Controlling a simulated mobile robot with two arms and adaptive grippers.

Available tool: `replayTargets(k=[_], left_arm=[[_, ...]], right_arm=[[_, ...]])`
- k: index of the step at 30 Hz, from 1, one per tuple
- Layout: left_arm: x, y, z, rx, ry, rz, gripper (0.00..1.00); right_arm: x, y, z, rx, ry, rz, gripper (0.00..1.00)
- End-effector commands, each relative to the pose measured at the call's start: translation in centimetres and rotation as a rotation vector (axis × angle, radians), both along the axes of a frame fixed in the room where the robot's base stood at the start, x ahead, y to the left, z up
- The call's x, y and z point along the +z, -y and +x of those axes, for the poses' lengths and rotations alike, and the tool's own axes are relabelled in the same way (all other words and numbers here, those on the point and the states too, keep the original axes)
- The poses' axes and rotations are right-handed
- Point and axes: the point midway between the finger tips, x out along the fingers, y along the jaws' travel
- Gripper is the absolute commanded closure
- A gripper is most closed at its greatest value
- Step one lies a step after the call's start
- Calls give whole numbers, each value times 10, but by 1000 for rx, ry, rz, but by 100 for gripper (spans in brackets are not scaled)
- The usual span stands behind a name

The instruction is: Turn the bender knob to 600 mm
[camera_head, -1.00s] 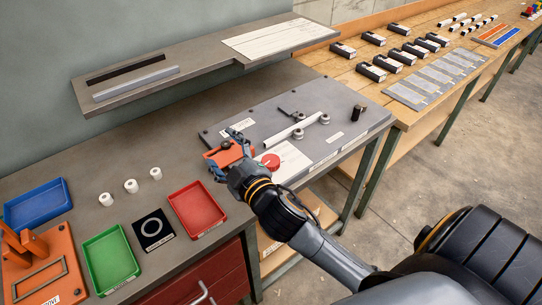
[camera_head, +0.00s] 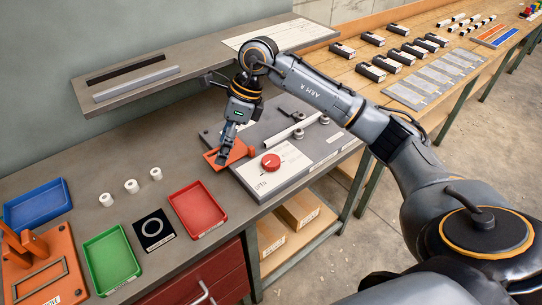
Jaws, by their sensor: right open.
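The red round knob (camera_head: 271,162) sits on a white dial plate (camera_head: 287,172) at the front left of the grey bender plate (camera_head: 338,142). Small writing on the dial is too small to read, apart from "OPEN" near its lower left. My right gripper (camera_head: 222,160) points down over the orange block (camera_head: 236,153), left of the knob and apart from it. Its fingers are open, and I cannot tell whether they touch the orange block. A white rod (camera_head: 292,131) lies by metal rollers on the bender plate. My left gripper is out of view.
Red (camera_head: 197,208), green (camera_head: 110,260) and blue (camera_head: 37,204) trays stand to the left, with several white cylinders (camera_head: 131,186) behind. A grey shelf (camera_head: 200,55) overhangs the bench's back. My right arm covers the bender plate's back right.

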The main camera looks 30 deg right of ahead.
Motion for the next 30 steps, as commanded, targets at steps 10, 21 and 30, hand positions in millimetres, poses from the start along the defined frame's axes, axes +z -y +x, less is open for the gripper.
replayTargets(k=[10,21,30], left_arm=[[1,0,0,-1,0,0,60],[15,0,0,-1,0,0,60],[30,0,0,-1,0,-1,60]], right_arm=[[30,124,-5,-107,-103,-419,29],[-28,124,-8,-104,-112,-422,29],[-84,123,-7,-106,-108,-420,29]])
